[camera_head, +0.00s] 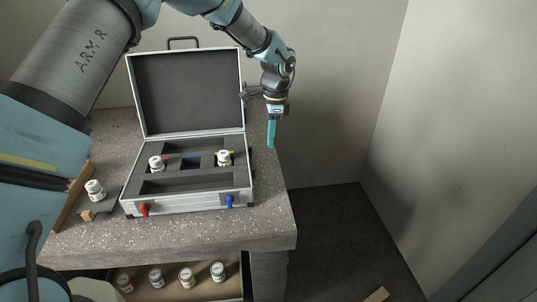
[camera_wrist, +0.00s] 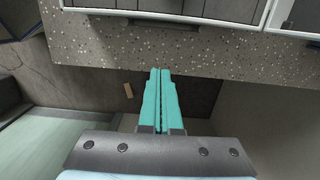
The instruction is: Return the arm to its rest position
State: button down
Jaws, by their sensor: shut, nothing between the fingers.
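My gripper (camera_head: 271,134) hangs with its teal fingers pointing down, in the air to the right of the open case, by the right side of the bench. In the wrist view the two teal fingers (camera_wrist: 160,75) lie side by side, closed, with nothing between them. My arm reaches across the top of the head view from the left. The concrete bench (camera_head: 270,217) stands below and left of the gripper, and its speckled top (camera_wrist: 225,62) crosses the upper part of the wrist view.
An open silver case (camera_head: 190,203) with a raised lid (camera_head: 188,90) holds two white bottles (camera_head: 156,164) (camera_head: 223,158). Another bottle (camera_head: 95,190) stands at the left. Several bottles sit in a drawer or shelf (camera_head: 205,290) below. Floor at the right (camera_head: 335,240) is mostly clear.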

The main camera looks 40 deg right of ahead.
jog(key=shift+d+r, duration=0.1)
jog(key=shift+r, duration=1.35)
jog(key=w+a+r+n, duration=0.2)
jog(key=w+a+n, duration=0.1)
jog(key=a, duration=0.6)
jog(key=w+a+r+n, duration=0.2)
jog(key=w+a+n, duration=0.15)
jog(key=a, duration=0.55)
jog(key=w+a+r+n, duration=0.2)
jog(key=w+a+n, duration=0.15)
jog(key=a, duration=0.55)
jog(key=s+a+n, duration=0.3)
jog(key=a+n, duration=0.1)
jog(key=a, duration=0.4)
jog(key=s+a+r+n, duration=0.1)
jog(key=s+a+n, duration=0.2)
jog(key=a, duration=0.5)
jog(key=s+a+n+t, duration=0.1)
jog(key=s+a+n, duration=0.2)
jog(key=a+n, duration=0.3)
jog(key=shift+a+r+h, duration=0.25)
jog(key=shift+a+h, duration=0.15)
jog(key=shift+a, duration=0.6)
